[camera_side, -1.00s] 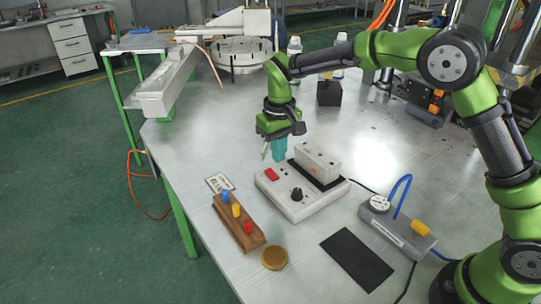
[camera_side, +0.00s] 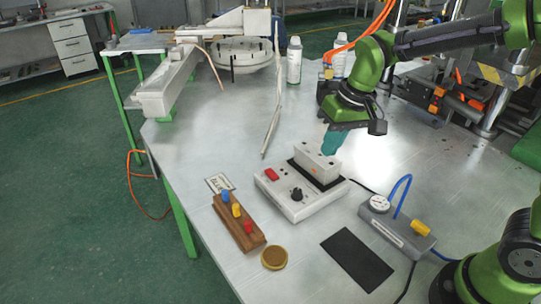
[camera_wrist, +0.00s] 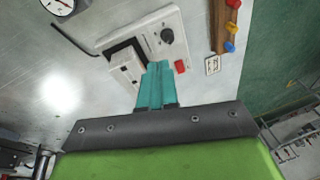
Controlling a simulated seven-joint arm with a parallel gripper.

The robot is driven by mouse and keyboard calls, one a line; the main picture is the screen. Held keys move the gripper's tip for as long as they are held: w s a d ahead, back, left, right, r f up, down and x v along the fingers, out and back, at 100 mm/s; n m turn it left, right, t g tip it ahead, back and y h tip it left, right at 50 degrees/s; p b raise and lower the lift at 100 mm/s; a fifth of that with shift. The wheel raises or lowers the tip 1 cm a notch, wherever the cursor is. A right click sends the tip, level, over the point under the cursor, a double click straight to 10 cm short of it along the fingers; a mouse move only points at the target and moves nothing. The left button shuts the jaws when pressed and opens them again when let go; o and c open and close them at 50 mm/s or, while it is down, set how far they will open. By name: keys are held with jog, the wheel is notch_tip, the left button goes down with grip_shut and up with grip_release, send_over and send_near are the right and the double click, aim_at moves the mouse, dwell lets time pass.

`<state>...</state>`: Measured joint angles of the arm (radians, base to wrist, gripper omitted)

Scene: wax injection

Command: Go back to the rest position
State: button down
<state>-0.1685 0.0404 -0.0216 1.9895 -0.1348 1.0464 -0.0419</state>
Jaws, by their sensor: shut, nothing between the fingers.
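My gripper (camera_side: 331,143) has teal fingers and hangs just behind and above the white block (camera_side: 317,164) on the control box (camera_side: 300,195). Its fingers are together and hold nothing. In the wrist view my gripper (camera_wrist: 156,68) points toward the control box (camera_wrist: 172,22), with its fingers covering part of the box's edge. The box carries a red button (camera_side: 271,174) and a black knob (camera_side: 297,194). Whether the fingertips touch the block cannot be told, but they seem apart from it.
A wooden rack (camera_side: 232,223) with blue, yellow and red pegs, a round brass-coloured disc (camera_side: 274,257), a black mat (camera_side: 357,259) and a gauge unit (camera_side: 398,229) with a blue hose stand in front. White bottles (camera_side: 294,62) stand at the back.

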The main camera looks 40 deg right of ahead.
jog(key=s+d+r+m+t, duration=0.1)
jog(key=s+d+r+t, duration=0.1)
jog(key=s, duration=0.4)
jog(key=s+d+r+m+t, duration=0.1)
jog(key=s+d+r+t, duration=0.1)
jog(key=s, duration=0.5)
jog(key=shift+d+r+t, duration=0.2)
jog(key=shift+r+t, duration=0.3)
jog(key=shift+r, duration=0.35)
